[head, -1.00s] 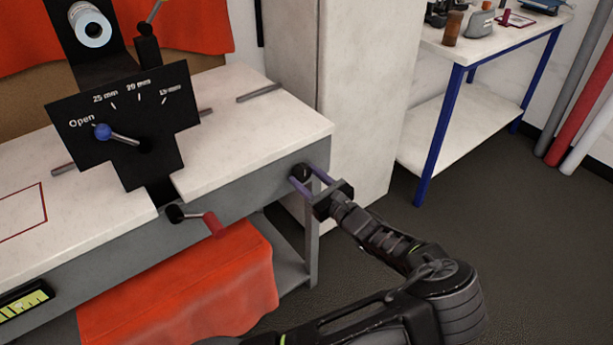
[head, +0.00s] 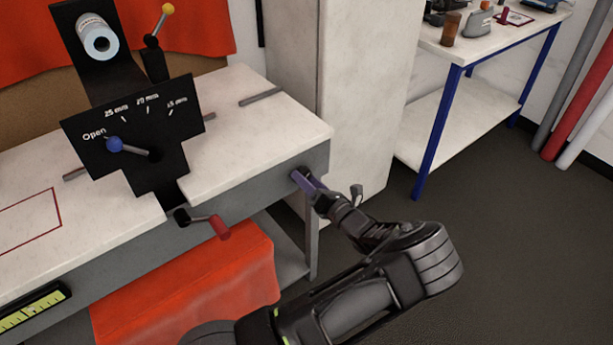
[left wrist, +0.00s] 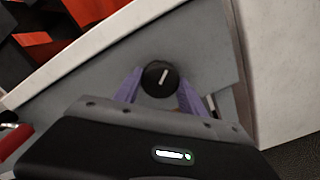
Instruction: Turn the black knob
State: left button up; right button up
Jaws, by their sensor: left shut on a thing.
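The black knob (head: 297,175) is on the grey front of the bench, near its right end. My left gripper (head: 305,180) is at it, with purple fingers. In the left wrist view the round knob (left wrist: 160,78) shows a white pointer line, leaning a little to the right at its top. The left gripper's fingers (left wrist: 159,87) are on either side of the knob and shut on it. In the head view the fingers overlap and hide part of the knob. My right gripper is not in view.
A black panel (head: 130,125) with a blue-tipped lever (head: 115,145) stands on the bench (head: 240,120). A red-handled crank (head: 218,226) sticks out at the front, left of the knob. A white cabinet (head: 350,100) and a blue-legged table (head: 440,130) stand behind.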

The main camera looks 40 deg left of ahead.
pick_arm(q)
jog(key=m+p, duration=0.1)
jog(key=m, duration=0.3)
jog(key=shift+m, duration=0.3)
dwell(0.4)
jog(key=o, duration=1.4)
jog(key=shift+c, duration=0.2)
jog(key=shift+d, duration=0.1)
jog(key=b+v, duration=0.1)
jog(key=v, duration=0.6)
jog(key=shift+d, duration=0.3)
jog(key=shift+s, duration=0.1)
